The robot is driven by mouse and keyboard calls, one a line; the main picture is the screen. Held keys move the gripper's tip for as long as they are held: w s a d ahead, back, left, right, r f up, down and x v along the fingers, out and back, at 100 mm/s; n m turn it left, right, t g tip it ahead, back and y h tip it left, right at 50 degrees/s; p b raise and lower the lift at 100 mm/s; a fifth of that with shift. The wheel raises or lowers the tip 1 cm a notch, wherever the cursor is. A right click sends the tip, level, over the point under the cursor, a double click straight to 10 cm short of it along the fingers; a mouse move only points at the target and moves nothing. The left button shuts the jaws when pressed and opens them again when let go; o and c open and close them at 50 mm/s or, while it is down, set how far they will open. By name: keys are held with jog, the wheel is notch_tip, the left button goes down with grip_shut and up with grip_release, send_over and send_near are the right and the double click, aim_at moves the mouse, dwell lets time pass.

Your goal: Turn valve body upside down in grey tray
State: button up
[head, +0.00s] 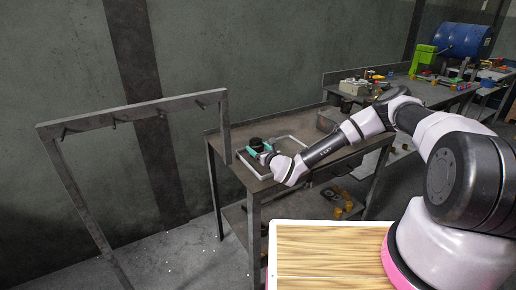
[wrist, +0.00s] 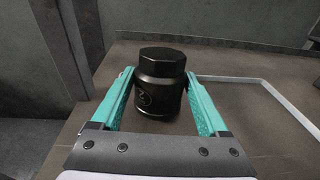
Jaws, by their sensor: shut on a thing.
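The valve body (wrist: 158,85) is a dark, near-black round piece with a narrower faceted top and a pale mark on its side. In the wrist view it stands roughly upright between the teal fingers of my gripper (wrist: 160,98), which touch it on both sides. In the head view the valve body (head: 256,143) shows small and dark at the tip of my gripper (head: 259,151). The grey tray (head: 290,137) is a low, light-rimmed frame on the metal table; its rim also shows in the wrist view (wrist: 262,82). I cannot tell whether the valve body touches the tray floor.
The metal table (head: 222,142) has a lower shelf with small yellowish parts. A metal frame with hooks (head: 130,110) stands at the left. A farther bench (head: 425,92) holds a green container, a blue drum (head: 462,40) and several small items. A wood-topped surface (head: 330,255) is in front.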

jog(key=o, duration=1.3)
jog(key=shift+r, duration=0.1)
jog(key=shift+o, duration=0.2)
